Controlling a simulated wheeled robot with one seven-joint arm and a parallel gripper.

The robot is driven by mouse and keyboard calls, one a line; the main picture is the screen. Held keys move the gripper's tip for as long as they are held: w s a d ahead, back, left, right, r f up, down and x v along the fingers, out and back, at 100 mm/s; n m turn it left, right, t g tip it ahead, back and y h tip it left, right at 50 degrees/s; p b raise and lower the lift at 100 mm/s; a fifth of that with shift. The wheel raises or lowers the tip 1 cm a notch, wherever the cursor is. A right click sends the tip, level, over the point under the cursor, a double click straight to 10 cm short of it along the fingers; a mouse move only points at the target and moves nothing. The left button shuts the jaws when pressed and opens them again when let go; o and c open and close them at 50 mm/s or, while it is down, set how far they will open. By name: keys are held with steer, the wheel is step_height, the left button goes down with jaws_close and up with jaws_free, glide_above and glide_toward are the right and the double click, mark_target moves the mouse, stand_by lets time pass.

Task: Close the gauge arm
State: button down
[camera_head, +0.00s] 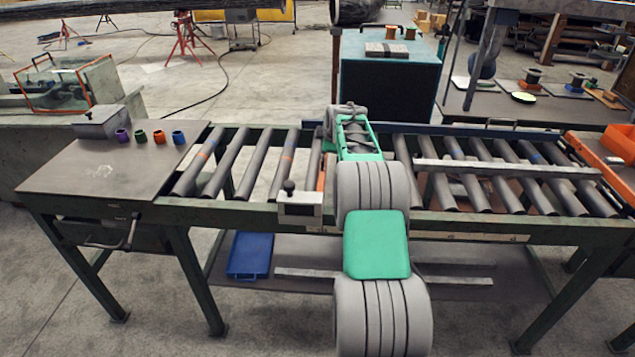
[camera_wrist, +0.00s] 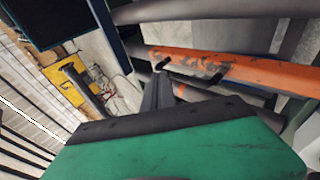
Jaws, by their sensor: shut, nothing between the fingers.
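The gauge arm, an orange bar (camera_wrist: 260,67) with worn dark marks, runs across the wrist view among grey rollers. A black handle (camera_wrist: 205,70) shows on its near side. In the head view only a short orange piece (camera_head: 321,178) shows beside my arm, which hides the rest. My gripper (camera_wrist: 158,80) is shut and empty, its dark fingers pointing toward the left end of the orange bar, close to the handle. I cannot tell whether they touch. In the head view my own arm hides the fingers.
The roller conveyor (camera_head: 480,226) spans the scene, with a grey box with a black knob (camera_head: 300,209) on its front rail. A steel side table (camera_head: 110,165) with several coloured cups stands left. A teal cabinet (camera_head: 390,80) stands behind, and a blue tray (camera_head: 250,255) lies below.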

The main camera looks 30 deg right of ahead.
steer(key=shift+s+d+f, duration=0.1)
steer(key=shift+f, duration=0.1)
stand_by(0.3)
step_height(320, 180, up, 13)
steer(key=s+d, duration=0.1)
steer(key=d, duration=0.1)
steer(key=s+a+r+m+g+y+p, duration=0.1)
steer(key=s+a+m, duration=0.15)
steer(key=a, duration=0.45)
steer(key=s+a+r+m, duration=0.1)
steer(key=s+a+r, duration=0.15)
steer(key=a, duration=0.45)
steer(key=s+a+f+m+g+y, duration=0.1)
steer(key=s+a+f+m, duration=0.2)
steer(key=s+a, duration=0.75)
steer(key=s+a+f+m+g, duration=0.1)
steer(key=s+a+f, duration=0.3)
steer(key=s, duration=0.4)
steer(key=s+a+f+m+g, duration=0.1)
steer(key=s+a+f, duration=0.3)
steer(key=s, duration=0.4)
steer(key=s+a+f+m+g+y, duration=0.1)
steer(key=s+a+f+m, duration=0.2)
steer(key=s, duration=0.5)
steer(key=shift+s+a+f, duration=0.15)
steer(key=shift+a+f, duration=0.65)
steer(key=shift+f, duration=0.15)
